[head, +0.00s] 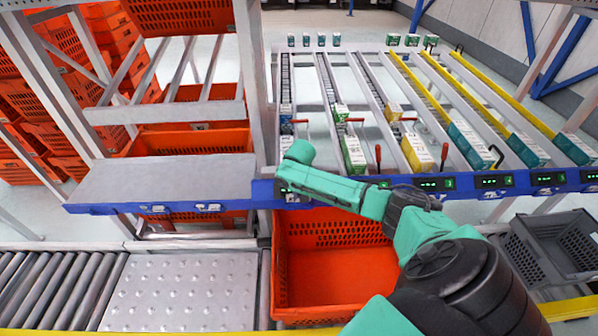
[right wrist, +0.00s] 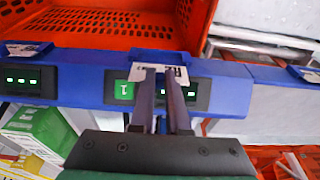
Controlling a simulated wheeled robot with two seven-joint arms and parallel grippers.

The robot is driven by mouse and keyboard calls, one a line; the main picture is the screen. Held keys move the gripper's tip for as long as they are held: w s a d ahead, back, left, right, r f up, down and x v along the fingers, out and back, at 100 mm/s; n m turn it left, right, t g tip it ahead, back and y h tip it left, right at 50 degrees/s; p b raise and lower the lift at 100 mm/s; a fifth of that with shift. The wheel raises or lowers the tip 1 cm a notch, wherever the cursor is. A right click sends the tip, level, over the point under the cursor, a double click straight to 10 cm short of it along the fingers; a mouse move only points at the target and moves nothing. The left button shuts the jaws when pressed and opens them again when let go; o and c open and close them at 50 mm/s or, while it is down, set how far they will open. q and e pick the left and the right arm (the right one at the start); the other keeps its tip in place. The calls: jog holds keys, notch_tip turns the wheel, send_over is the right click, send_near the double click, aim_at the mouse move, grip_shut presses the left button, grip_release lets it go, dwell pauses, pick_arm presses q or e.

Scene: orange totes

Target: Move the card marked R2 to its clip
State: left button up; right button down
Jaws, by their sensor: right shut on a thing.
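In the right wrist view, the white card with dark lettering reading R2 (right wrist: 181,73) is at the edge of the blue rail (right wrist: 75,68). My right gripper (right wrist: 161,75) is shut on it, and its two dark fingers cover the card's middle. I cannot tell whether the card sits in a clip there or is held just over the rail. In the head view, my right gripper (head: 284,186) is at the blue rail (head: 460,184), left of the lit displays, and the card is hidden. My left gripper is not in view.
Other cards lie on the rail to the left (right wrist: 24,50) and right (right wrist: 306,73) in the wrist view. An orange tote (head: 330,315) stands below the rail. Lanes with several boxes (head: 416,150) lie behind it. A grey crate (head: 555,240) is at the right.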

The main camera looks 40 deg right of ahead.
jog(key=shift+f, duration=0.25)
jog(key=shift+s+b+x, duration=0.1)
jog(key=shift+b+x, duration=0.15)
jog(key=shift+x, duration=0.4)
jog(key=shift+s+b+x, duration=0.15)
jog(key=shift+b+x, duration=0.1)
jog(key=shift+x, duration=0.35)
jog(key=shift+a+f, duration=0.1)
jog(key=shift+a, duration=0.05)
jog(key=c, duration=0.8)
grip_release()
jog(key=v, duration=1.4)
jog(key=shift+a+r, duration=0.15)
jog(key=shift+r, duration=0.15)
jog(key=shift+f, duration=0.1)
